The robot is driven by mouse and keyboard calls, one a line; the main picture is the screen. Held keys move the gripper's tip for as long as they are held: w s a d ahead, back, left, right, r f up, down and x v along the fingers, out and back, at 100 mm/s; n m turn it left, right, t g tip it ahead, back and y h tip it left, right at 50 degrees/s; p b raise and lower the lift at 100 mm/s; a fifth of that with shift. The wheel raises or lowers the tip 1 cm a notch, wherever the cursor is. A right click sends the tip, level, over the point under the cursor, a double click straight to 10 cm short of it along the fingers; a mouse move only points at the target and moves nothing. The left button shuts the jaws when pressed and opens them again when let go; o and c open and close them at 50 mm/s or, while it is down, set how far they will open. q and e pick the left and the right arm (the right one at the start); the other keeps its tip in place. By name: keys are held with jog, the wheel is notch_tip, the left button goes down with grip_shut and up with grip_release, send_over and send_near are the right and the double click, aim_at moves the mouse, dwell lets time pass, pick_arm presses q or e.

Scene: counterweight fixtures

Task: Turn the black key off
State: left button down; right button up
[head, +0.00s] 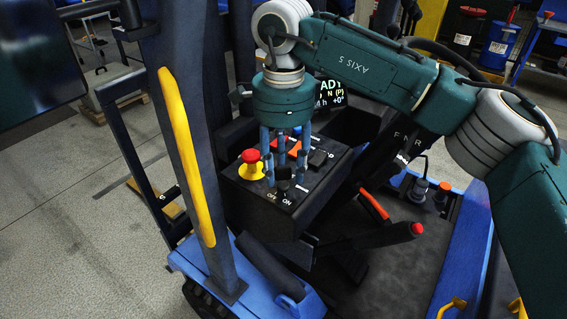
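The black key (283,187) sits on the near end of the black control panel (258,204), beside the white OFF and ON labels. My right gripper (286,168) comes down from above with its blue-grey fingers pointing at the panel. The fingers are spread apart, with the fingertips just above the key or around its top. I cannot tell whether they touch it. The fingers partly hide the panel behind them. My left gripper is not in view.
A red mushroom button on a yellow base (250,166) stands close to the left of the fingers. An orange-red switch (294,149) and black switches lie just behind. A red-tipped lever (403,231) rises at the right. A post with a yellow handle (186,155) stands left.

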jog(key=shift+s+f, duration=0.15)
jog(key=shift+f, duration=0.05)
grip_shut()
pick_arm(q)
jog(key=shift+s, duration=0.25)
pick_arm(e)
jog(key=n+b, duration=0.1)
jog(key=n, duration=0.2)
jog(key=shift+d+n, duration=0.1)
jog(key=shift+n, duration=0.3)
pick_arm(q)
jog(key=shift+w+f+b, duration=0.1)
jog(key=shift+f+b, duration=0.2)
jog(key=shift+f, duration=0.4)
pick_arm(e)
jog(key=n, duration=0.5)
jog(key=shift+w+r, duration=0.15)
jog(key=shift+w, duration=0.1)
